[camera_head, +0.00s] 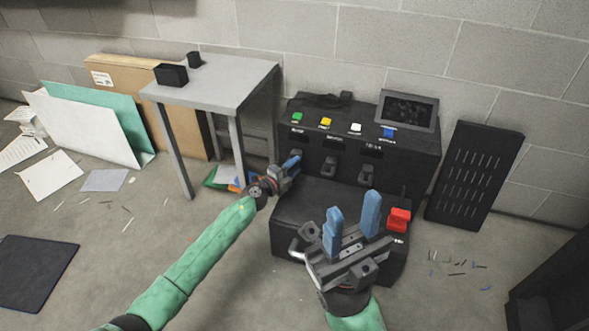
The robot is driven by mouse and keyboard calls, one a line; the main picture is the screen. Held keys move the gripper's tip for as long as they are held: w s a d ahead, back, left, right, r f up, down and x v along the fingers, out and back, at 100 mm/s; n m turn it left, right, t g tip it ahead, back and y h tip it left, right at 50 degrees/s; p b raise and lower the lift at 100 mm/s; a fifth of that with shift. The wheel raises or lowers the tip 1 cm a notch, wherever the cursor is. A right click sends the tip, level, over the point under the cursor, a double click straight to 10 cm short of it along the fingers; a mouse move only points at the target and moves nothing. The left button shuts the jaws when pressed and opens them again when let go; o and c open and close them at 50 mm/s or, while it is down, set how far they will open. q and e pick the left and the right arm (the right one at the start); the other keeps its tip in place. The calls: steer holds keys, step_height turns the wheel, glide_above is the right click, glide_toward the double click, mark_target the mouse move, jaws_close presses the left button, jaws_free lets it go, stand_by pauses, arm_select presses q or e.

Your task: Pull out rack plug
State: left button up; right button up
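A black machine rack (300,215) stands against the wall, with a lower deck in front of an upright panel. Dark plug-like pieces (330,166) and (366,175) stick out low on that panel; I cannot tell which is the rack plug. My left gripper (291,163) is at the left end of the panel, its blue fingers seen nearly edge-on, so its opening and anything between them are hidden. My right gripper (353,217) is open and empty above the deck's front, blue fingers apart. A red block (400,218) sits on the deck's right, beside the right gripper.
Green, yellow, white and blue buttons (326,122) and a dark screen (407,110) top the rack. A grey table (225,75) stands left, with boards leaning behind it. A black slotted panel (475,175) leans at right. Small scraps (458,263) lie on the floor.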

arm_select(q)
steer(key=shift+w+d, duration=0.15)
steer(key=shift+d, duration=0.05)
jaws_close()
steer(key=shift+s+a+r+p, duration=0.1)
steer(key=shift+s+a+p, duration=0.1)
steer(key=shift+s+p, duration=0.3)
steer(key=shift+s+a+r+p, duration=0.1)
steer(key=shift+s+a+p, duration=0.05)
steer(key=shift+s+p, duration=0.3)
steer(key=shift+s+f, duration=0.15)
steer(key=shift+s, duration=0.1)
steer(key=shift+f, duration=0.15)
steer(key=shift+c, duration=1.1)
jaws_free()
steer(key=shift+s, duration=0.1)
steer(key=shift+o, duration=1.1)
steer(key=shift+a, duration=0.1)
